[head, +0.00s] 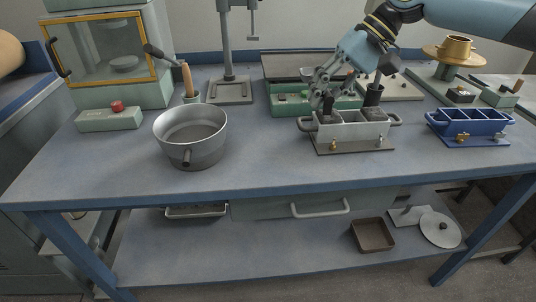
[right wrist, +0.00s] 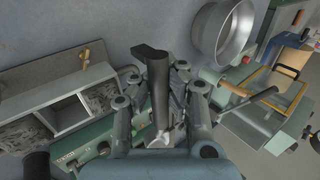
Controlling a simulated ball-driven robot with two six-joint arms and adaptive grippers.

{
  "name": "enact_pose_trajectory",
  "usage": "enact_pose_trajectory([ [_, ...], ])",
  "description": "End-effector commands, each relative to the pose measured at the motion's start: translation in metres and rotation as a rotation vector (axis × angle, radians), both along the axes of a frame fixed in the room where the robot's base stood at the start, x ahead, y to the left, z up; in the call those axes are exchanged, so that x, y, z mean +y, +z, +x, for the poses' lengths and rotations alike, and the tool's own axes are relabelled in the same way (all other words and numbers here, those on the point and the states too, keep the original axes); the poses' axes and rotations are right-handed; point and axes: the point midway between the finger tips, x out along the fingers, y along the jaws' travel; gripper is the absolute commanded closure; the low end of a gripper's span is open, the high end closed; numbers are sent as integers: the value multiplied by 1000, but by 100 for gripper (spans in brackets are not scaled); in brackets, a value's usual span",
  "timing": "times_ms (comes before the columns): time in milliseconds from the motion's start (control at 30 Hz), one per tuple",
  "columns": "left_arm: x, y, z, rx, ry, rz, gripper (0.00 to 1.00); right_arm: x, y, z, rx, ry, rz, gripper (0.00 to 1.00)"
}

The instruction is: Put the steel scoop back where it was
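My right gripper (head: 326,84) is above the left end of the grey three-part bin (head: 352,132). In the right wrist view its fingers (right wrist: 160,88) are around a dark handle-like piece (right wrist: 158,72), with a bright steel bit near the palm; I take this to be the steel scoop. In the head view its dark lower end (head: 328,104) hangs just over the bin's left compartment; whether it touches the contents is unclear. The bin also shows in the right wrist view (right wrist: 88,75), with dark grainy stuff in two compartments. My left gripper is not in view.
A blue three-part bin (head: 468,124) stands to the right. A steel pot (head: 190,138) stands left of centre. A dark-handled item (head: 373,94) stands behind the grey bin, beside a green box (head: 290,104). The bench front (head: 270,172) is clear.

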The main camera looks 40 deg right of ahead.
Motion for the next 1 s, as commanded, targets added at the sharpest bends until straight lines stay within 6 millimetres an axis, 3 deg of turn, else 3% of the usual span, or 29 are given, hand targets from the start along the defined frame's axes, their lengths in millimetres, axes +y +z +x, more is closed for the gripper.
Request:
enact_pose_trajectory([
  [200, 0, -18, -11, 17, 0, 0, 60, 54, -33, 11, -5, 1, 14, 100],
  [400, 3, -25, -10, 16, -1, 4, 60, 92, -56, 18, -3, 0, 9, 100],
  [600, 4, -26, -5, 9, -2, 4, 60, 105, -65, 21, -1, -1, 2, 100],
  [900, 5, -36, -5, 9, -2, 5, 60, 105, -105, 20, 2, -2, 2, 100],
  [1000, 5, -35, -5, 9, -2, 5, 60, 105, -105, 21, -1, -1, 0, 100],
])
